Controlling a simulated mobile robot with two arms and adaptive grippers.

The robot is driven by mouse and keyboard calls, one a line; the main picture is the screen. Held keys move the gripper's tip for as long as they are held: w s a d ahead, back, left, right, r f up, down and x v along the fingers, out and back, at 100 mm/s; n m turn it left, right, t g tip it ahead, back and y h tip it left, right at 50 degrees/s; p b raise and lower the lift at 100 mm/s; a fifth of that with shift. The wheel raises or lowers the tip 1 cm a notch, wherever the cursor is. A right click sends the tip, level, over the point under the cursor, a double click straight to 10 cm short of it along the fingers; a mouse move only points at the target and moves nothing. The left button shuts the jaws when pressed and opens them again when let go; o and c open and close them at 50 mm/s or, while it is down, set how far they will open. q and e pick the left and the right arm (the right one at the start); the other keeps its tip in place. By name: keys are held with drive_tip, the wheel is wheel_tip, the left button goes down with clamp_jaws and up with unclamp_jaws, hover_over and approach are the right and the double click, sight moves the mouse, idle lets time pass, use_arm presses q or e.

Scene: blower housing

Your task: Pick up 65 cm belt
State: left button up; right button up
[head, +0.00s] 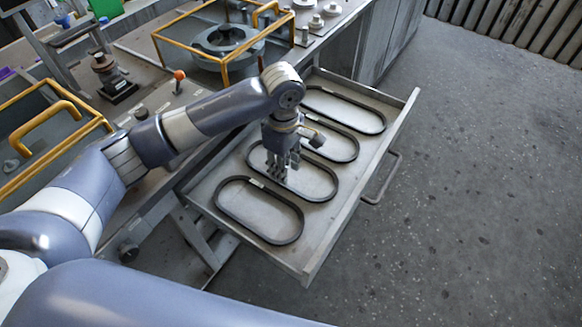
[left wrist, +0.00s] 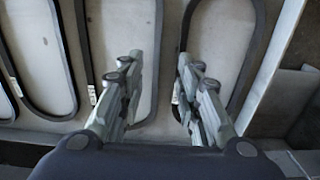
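Several black oval belts lie flat in an open drawer (head: 318,240) in the head view. They are the nearest belt (head: 302,222), the second belt (head: 336,186), the third belt (head: 357,148) and the farthest belt (head: 384,123). Small white tags on them are too small to read, so I cannot tell which is 65 cm. My left gripper (head: 277,176) points down over the second belt's left part and hides some of it. In the left wrist view its fingers (left wrist: 155,95) are apart with no belt held between them. My right gripper is not in view.
A workbench with yellow-framed fixtures (head: 195,45) and an orange-knobbed lever (head: 179,76) stands left of the drawer. The drawer's side walls rise around the belts, and its handle (head: 385,180) faces right. The floor (head: 470,190) to the right is clear.

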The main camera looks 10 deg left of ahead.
sight(285, 188)
use_arm(q)
drive_tip(key=shift+f, duration=0.7)
drive_tip(key=shift+w+f, duration=0.15)
drive_tip(key=shift+f, duration=0.15)
wheel_tip(285, 188, down, 5)
drive_tip(key=shift+w+a, duration=0.1)
drive_tip(key=shift+f, duration=0.2)
clamp_jaws()
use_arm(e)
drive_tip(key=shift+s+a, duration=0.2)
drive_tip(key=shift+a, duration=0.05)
